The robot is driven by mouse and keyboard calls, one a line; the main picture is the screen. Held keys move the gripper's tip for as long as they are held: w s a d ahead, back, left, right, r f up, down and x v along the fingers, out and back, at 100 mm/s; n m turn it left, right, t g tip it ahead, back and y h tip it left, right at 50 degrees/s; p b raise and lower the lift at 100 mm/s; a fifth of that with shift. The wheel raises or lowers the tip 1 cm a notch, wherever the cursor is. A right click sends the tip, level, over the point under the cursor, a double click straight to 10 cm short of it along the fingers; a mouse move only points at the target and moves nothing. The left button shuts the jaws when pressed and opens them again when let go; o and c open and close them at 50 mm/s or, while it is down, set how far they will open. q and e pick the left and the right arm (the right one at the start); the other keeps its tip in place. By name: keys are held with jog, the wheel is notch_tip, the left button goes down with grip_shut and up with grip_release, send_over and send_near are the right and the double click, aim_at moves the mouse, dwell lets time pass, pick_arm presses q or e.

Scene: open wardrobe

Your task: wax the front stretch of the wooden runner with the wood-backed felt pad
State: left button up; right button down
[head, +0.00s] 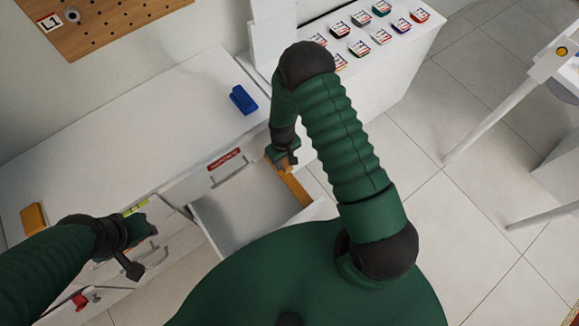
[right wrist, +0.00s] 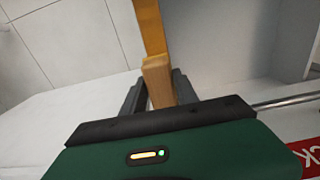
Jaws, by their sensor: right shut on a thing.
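The wood-backed felt pad (right wrist: 158,78) is between the fingers of my right gripper (right wrist: 160,92) in the right wrist view; its light wooden back shows, and its felt face is hidden. The yellow-brown wooden runner (right wrist: 149,28) extends just beyond the pad. I cannot tell whether they touch. In the head view, the runner (head: 297,188) lies along the right side of an open drawer (head: 245,205). My right gripper (head: 283,158) is shut over the runner's far end. My left gripper (head: 143,252) hangs by the cabinet front at left; its finger gap is unclear.
A blue block (head: 243,99) and an orange block (head: 34,219) lie on the white cabinet top. A red label (head: 224,160) is on the cabinet by the drawer. Several coloured labelled items stand on the white surface at the top. Open tiled floor (head: 460,220) is at right.

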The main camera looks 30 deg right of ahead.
jog(key=f+b, duration=0.1)
jog(key=f, duration=0.1)
jog(key=w+f+b, duration=0.1)
jog(key=f+b, duration=0.2)
jog(key=b, duration=0.1)
jog(key=shift+w+f, duration=0.3)
jog(key=shift+f, duration=0.1)
jog(key=shift+r, duration=0.1)
jog(key=c, duration=1.6)
grip_release()
grip_shut()
